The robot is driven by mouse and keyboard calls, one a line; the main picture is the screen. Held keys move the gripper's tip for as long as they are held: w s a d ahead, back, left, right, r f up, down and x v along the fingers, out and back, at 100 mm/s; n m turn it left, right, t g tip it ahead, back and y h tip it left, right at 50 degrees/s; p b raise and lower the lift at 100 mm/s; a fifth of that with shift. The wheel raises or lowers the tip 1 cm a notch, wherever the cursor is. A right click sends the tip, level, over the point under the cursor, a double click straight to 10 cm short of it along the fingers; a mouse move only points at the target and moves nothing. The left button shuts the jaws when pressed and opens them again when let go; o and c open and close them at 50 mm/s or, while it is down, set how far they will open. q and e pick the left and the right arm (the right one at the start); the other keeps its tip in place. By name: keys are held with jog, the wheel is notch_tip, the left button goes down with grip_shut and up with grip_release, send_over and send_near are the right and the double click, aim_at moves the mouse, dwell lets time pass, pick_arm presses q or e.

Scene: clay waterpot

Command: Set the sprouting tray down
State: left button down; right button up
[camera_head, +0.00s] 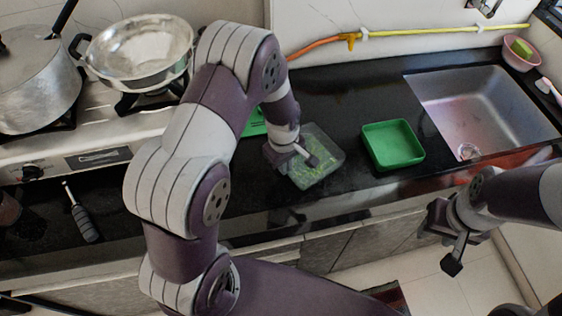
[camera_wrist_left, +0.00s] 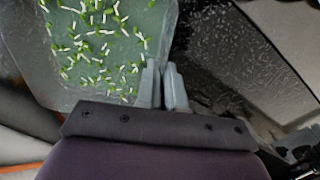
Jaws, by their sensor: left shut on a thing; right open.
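The sprouting tray (camera_head: 322,172) is a clear, square tray with green and white sprouts in it. In the head view it is over the black counter, between the stove and the green tray. I cannot tell whether it touches the counter. My left gripper (camera_head: 305,156) is shut on the tray's near-left wall. In the left wrist view the gripper's fingers (camera_wrist_left: 164,88) pinch the edge of the sprouting tray (camera_wrist_left: 105,45), and its sprouts fill the upper left. My right gripper (camera_head: 447,240) is open and empty, in front of the counter at the right.
An empty green tray (camera_head: 393,144) sits on the counter right of the sprouting tray. A steel sink (camera_head: 490,108) is further right, and a pink bowl (camera_head: 519,56) stands behind it. The stove with metal pots (camera_head: 140,52) is at the left. A green item (camera_head: 254,123) is partly hidden behind my left arm.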

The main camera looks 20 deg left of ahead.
pick_arm(q)
jog(key=shift+f, duration=0.15)
jog(key=c, duration=1.3)
grip_release()
jog(key=shift+o, duration=0.2)
notch_tip(320, 180, up, 12)
jog(key=s+r, duration=0.1)
jog(key=s+r+m, duration=0.1)
jog(key=s+m, duration=1)
jog(key=s, duration=0.1)
jog(key=shift+m+t, duration=0.3)
jog(key=shift+t, duration=0.1)
